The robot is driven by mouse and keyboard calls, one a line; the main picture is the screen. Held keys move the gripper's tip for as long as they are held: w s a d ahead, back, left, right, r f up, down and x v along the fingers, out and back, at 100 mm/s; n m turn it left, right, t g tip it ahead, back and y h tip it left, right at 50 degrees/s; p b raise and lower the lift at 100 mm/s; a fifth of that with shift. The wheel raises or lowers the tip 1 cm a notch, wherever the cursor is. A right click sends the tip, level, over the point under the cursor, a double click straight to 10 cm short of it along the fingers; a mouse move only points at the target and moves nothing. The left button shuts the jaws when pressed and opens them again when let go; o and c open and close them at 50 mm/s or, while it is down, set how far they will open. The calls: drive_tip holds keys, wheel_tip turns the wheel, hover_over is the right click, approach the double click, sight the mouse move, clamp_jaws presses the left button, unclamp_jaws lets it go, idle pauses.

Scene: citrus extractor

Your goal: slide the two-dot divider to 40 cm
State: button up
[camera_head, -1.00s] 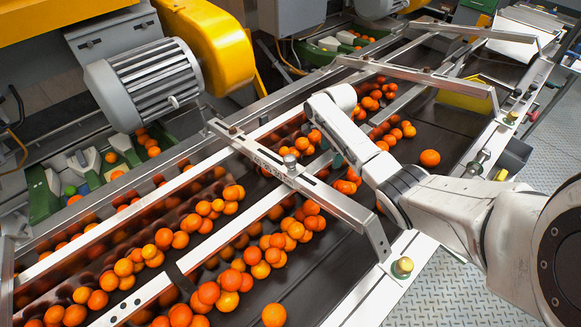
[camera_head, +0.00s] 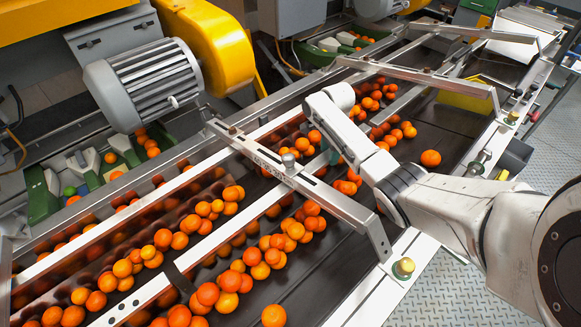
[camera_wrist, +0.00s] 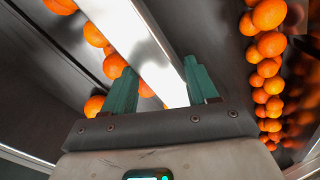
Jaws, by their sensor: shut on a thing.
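A long pale metal divider (camera_head: 217,238) runs lengthwise over the dark belt, under the crossbar (camera_head: 345,208) with a printed scale. My gripper (camera_head: 335,157) is at this divider, just beyond the crossbar, mostly hidden behind my white arm. In the wrist view, the two teal fingers of my gripper (camera_wrist: 160,66) stand on either side of the divider (camera_wrist: 142,42), shut on it.
Oranges (camera_head: 227,280) lie in rows on both sides of the divider, some close to my fingers. A second pale rail (camera_head: 92,236) runs parallel on the left. Another crossbar (camera_head: 420,77) stands farther back. A brass-topped knob (camera_head: 404,267) sits on the near frame.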

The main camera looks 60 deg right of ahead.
drive_tip(key=w+b, duration=0.1)
drive_tip(key=w+f+b, duration=0.1)
drive_tip(key=w+b, duration=0.1)
drive_tip(key=w+d+b, duration=0.1)
drive_tip(key=b, duration=0.1)
drive_tip(key=shift+w+d+f, duration=0.1)
drive_tip(key=shift+w+f, duration=0.05)
drive_tip(key=shift+w, duration=0.2)
idle(0.6)
drive_tip(key=shift+w+d+f+b, duration=0.15)
drive_tip(key=shift+w+b, duration=0.55)
drive_tip(key=shift+b, duration=0.45)
drive_tip(key=shift+w+d+f+b, duration=0.2)
drive_tip(key=shift+w+b, duration=0.45)
drive_tip(key=shift+b, duration=0.45)
drive_tip(key=shift+w+d+f+b, duration=0.15)
drive_tip(key=shift+w+b, duration=0.55)
drive_tip(key=shift+b, duration=0.45)
drive_tip(key=o, duration=1.1)
drive_tip(key=shift+r, duration=0.1)
drive_tip(key=shift+o, duration=0.2)
wheel_tip(320, 180, up, 11)
drive_tip(key=shift+p, duration=0.35)
